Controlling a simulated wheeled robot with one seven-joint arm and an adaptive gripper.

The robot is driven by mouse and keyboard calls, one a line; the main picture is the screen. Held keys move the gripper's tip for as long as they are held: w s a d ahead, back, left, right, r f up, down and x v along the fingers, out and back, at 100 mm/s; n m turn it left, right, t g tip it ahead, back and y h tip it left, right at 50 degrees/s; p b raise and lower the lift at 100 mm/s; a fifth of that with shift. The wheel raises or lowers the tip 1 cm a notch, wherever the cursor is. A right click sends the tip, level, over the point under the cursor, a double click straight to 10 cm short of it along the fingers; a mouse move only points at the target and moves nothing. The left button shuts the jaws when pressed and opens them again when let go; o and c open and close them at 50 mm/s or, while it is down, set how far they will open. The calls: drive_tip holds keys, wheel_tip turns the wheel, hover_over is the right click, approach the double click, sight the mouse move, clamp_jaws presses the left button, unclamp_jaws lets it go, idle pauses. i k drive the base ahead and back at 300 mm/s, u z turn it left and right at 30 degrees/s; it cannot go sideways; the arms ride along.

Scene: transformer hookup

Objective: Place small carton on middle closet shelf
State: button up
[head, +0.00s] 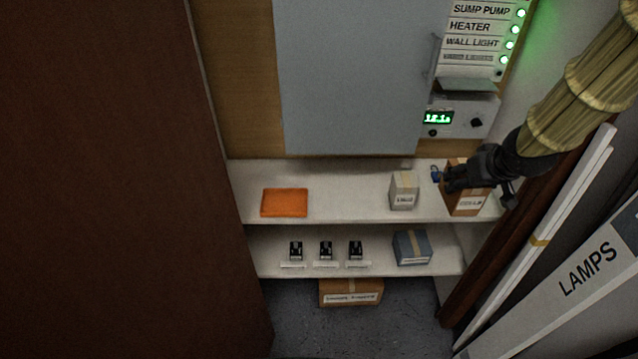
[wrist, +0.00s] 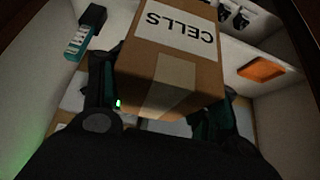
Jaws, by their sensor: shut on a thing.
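The small brown carton (head: 466,204) is at the right end of the upper visible shelf (head: 345,196) in the head view. My gripper (head: 466,178) is shut on it from above and behind. In the wrist view the carton (wrist: 170,65) sits between the two fingers and its label reads CELLS. Its base looks close to the shelf, but I cannot tell whether it touches. A lower shelf (head: 375,262) runs beneath.
A grey-white box (head: 404,191) stands left of the carton, with a small blue object (head: 435,173) between them. An orange item (head: 284,203) lies farther left. The lower shelf holds a blue-grey box (head: 411,247). Long LAMPS cartons (head: 585,270) lean at right.

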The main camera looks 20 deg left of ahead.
sight(368, 191)
drive_tip(key=u, duration=1.4)
drive_tip(key=k, duration=1.5)
drive_tip(key=z, duration=0.35)
drive_tip(key=i, duration=1)
